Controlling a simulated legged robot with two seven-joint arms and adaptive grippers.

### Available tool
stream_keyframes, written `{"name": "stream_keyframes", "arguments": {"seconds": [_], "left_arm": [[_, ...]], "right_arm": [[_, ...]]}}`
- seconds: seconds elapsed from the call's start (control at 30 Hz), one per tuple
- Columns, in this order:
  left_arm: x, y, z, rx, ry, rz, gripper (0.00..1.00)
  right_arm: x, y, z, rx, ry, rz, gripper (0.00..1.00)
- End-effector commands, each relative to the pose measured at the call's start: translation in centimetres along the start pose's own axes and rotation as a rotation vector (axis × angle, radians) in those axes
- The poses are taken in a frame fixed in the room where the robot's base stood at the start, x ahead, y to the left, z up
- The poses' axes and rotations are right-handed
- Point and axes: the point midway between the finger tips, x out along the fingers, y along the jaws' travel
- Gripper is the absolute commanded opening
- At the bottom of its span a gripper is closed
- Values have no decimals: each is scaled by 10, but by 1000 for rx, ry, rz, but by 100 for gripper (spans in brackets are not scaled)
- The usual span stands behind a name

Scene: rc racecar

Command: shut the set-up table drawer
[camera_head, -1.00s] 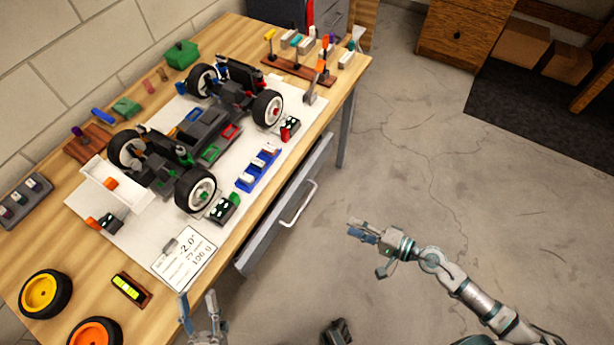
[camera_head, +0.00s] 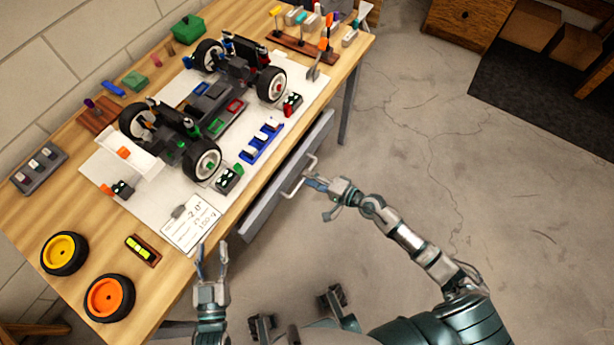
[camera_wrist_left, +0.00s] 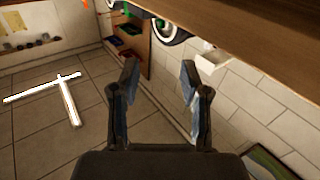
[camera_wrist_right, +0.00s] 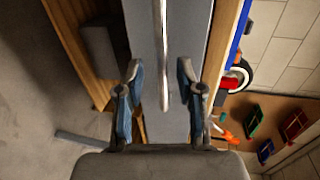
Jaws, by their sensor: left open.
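The set-up table (camera_head: 75,220) has a grey drawer (camera_head: 262,212) under its right edge. The drawer front stands out from the table edge, so it looks partly open. Its pale bar handle (camera_head: 302,178) faces the floor side. My right gripper (camera_head: 314,182) is at the handle. In the right wrist view, the handle (camera_wrist_right: 162,45) runs upright ahead of the gap between the open fingers (camera_wrist_right: 159,90); contact cannot be told. My left gripper (camera_head: 211,258) is open and empty beside the table's near edge. Its open fingers also show in the left wrist view (camera_wrist_left: 159,82).
A racecar (camera_head: 205,105) stands on a white sheet on the table. A yellow wheel (camera_head: 62,253), an orange wheel (camera_head: 108,297) and a written card (camera_head: 193,224) lie near the front. The floor (camera_head: 430,150) right of the table is clear.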

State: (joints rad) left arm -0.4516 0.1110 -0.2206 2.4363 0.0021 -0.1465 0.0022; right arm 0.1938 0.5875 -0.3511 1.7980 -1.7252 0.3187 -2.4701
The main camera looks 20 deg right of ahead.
Motion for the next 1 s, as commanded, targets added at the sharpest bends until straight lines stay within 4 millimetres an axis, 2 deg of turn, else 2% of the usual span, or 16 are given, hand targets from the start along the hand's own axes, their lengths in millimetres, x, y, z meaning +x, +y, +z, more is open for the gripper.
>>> {"name": "stream_keyframes", "arguments": {"seconds": [0.1,0.2,0.5,0.63,0.67,0.9,1.0], "left_arm": [[0,-1,1,-1,-3,0,46],[0,0,1,1,-5,0,46],[1,1,2,2,-9,0,46],[1,1,2,2,-9,0,46],[1,1,2,2,-9,0,46],[1,1,2,1,-8,-1,46],[1,1,2,1,-7,-1,46]], "right_arm": [[15,0,0,1,1,-1,37],[20,0,0,0,0,0,37],[22,1,-1,2,0,0,37],[21,1,-1,2,0,-1,5],[21,1,-1,1,0,-1,0],[22,2,0,1,0,2,0],[32,0,0,1,0,1,0]]}}
